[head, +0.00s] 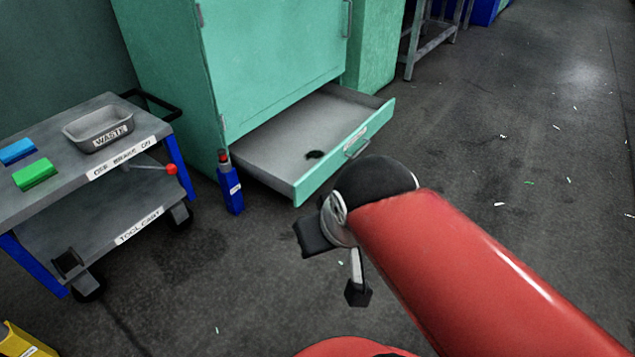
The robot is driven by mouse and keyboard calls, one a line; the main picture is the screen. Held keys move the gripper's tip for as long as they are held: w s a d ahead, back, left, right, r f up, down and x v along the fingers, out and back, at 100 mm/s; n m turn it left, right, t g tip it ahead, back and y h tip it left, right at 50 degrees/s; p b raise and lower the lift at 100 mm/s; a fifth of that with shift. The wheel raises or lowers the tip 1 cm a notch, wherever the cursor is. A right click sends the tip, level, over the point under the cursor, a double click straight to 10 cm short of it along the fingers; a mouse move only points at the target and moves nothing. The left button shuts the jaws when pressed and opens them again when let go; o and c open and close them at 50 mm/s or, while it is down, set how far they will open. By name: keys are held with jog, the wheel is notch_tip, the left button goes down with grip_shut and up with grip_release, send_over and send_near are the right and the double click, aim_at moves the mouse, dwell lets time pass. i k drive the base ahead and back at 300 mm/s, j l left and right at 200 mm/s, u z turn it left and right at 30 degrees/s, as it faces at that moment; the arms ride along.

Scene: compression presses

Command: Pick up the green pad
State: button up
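The green pad (35,173) is a small bright green block lying on the top of the grey tool cart (75,178) at the left. A blue pad (17,151) lies just behind it, apart from it. My gripper (336,266) hangs in front of the open drawer, well to the right of the cart and far from the green pad. Its two dark fingers are spread apart, and nothing shows between them.
A grey bin marked WASTE (100,127) stands on the cart. The green cabinet (270,60) has its bottom drawer (330,165) pulled out. A blue bottle (231,190) stands on the floor between cart and drawer. A yellow object (22,341) is at lower left. The floor at right is mostly clear.

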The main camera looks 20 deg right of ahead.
aim_at(28, 177)
jog(key=u, duration=0.4)
jog(key=j+u, duration=0.1)
jog(key=u, duration=0.25)
jog(key=i+u, duration=0.1)
jog(key=u, duration=0.7)
jog(key=i, duration=0.6)
jog(key=i+l, duration=0.15)
jog(key=i, duration=0.45)
